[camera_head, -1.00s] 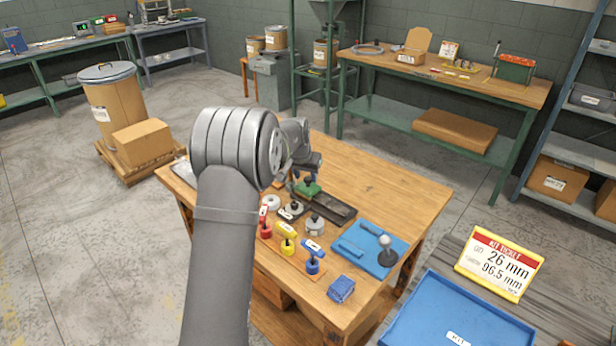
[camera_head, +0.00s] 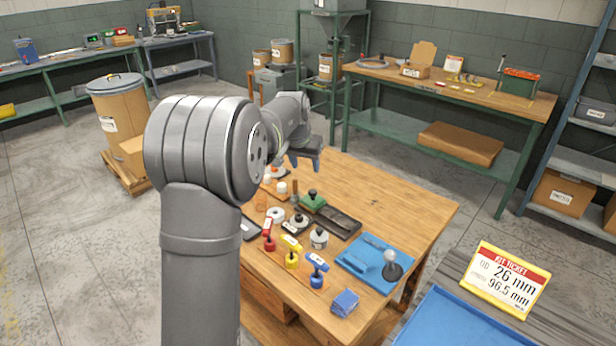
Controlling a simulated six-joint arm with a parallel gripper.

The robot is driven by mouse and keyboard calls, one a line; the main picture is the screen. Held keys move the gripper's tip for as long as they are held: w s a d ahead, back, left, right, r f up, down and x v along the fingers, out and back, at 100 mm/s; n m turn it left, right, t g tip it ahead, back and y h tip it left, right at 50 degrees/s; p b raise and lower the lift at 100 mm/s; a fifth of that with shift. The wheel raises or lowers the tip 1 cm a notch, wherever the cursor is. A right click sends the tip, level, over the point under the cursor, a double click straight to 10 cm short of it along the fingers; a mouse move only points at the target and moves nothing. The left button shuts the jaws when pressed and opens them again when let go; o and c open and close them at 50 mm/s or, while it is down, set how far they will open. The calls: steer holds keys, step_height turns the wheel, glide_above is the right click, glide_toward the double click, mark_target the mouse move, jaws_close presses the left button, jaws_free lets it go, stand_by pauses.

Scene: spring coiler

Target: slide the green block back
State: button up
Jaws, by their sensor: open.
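The green block (camera_head: 312,202), with a dark knob on top, sits at the far left end of a dark channel (camera_head: 343,223) on the wooden bench. The channel's near right part is bare. My gripper (camera_head: 307,165) is open and empty, above and behind the green block and apart from it. My arm hides part of the bench's left side.
White and grey round parts (camera_head: 319,238) sit beside the channel. A blue mat (camera_head: 362,247) with tools lies right. The bench's far right is clear.

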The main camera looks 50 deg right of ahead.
mark_target(312, 191)
steer(key=shift+v, duration=2.2)
steer(key=shift+f, duration=0.15)
steer(key=x, duration=1.7)
steer(key=shift+s+f, duration=0.1)
steer(key=shift+s, duration=0.1)
steer(key=shift+w+a+r, duration=0.1)
steer(key=shift+r, duration=0.35)
steer(key=v, duration=1.6)
steer(key=shift+r, duration=0.25)
